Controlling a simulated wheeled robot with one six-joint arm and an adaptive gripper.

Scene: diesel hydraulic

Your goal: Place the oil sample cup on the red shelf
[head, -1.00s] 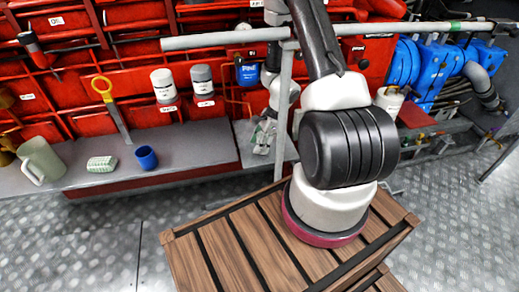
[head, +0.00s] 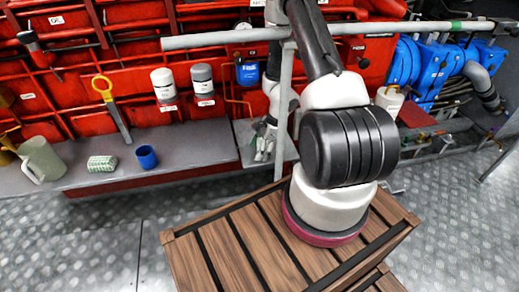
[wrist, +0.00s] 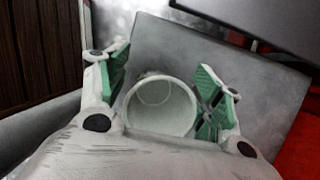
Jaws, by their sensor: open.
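A pale, round, open-topped cup (wrist: 160,112), likely the oil sample cup, stands on a grey surface (wrist: 265,100) in the wrist view. My gripper (wrist: 163,65) is open, with its green-padded fingers on either side of the cup. The left finger is close to the rim; whether it touches is unclear. In the head view my gripper (head: 264,150) is low over a grey ledge beside the upright pole, and the cup cannot be made out there. The red shelf structure (head: 130,75) runs along the back.
The grey bench (head: 195,150) holds a beige mug (head: 42,158), a pale green block (head: 102,163) and a blue cup (head: 146,157). White (head: 163,85) and grey (head: 202,84) canisters stand on the red structure. A pole and rail (head: 220,38) are close to my arm. A wooden crate (head: 235,245) is in front.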

